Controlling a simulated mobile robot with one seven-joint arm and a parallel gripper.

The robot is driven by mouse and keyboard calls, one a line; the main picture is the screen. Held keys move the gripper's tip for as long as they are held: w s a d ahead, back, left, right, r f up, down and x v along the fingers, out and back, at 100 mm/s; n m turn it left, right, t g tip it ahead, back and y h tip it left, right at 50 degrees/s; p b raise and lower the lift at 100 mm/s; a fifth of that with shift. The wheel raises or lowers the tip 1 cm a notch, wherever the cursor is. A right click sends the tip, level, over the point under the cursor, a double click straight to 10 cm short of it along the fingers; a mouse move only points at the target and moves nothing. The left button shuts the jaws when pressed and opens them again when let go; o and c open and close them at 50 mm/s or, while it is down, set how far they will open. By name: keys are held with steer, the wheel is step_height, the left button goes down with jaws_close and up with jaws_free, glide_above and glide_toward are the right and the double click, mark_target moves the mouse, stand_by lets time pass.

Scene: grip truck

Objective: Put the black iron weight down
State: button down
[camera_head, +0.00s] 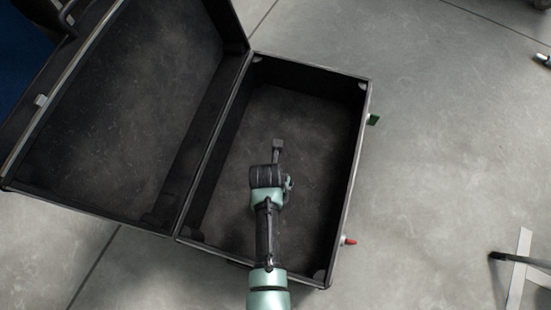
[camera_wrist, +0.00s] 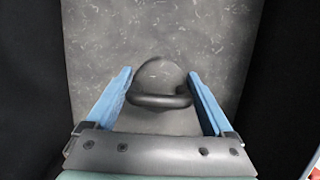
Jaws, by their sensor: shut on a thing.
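The black iron weight (camera_wrist: 160,74) shows in the wrist view as a dark, rounded body with a thick loop handle (camera_wrist: 158,101). My gripper (camera_wrist: 158,84) has its two blue fingers on either side of the weight and is shut on it. In the head view my arm reaches over the base of an open black case, with my gripper (camera_head: 268,178) above its middle. The weight cannot be made out clearly there, as my wrist covers it. I cannot tell whether the weight touches the case floor.
The black case (camera_head: 356,150) lies open on a grey concrete floor (camera_head: 440,130), its lid (camera_head: 110,120) swung to the left. The case floor around my gripper looks clear.

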steer(key=shift+s+b+x, duration=0.1)
steer(key=shift+b+x, duration=0.55)
steer(key=shift+x, duration=0.1)
steer(key=shift+s+b+x, duration=0.15)
steer(key=shift+b+x, duration=0.5)
steer(key=shift+x, duration=0.15)
steer(key=shift+a+f, duration=0.1)
steer(key=shift+f, duration=0.05)
jaws_free()
steer(key=shift+s+f, duration=0.15)
steer(key=shift+s, duration=0.05)
steer(key=p+v, duration=0.9)
steer(key=v, duration=0.3)
steer(key=shift+w, duration=0.15)
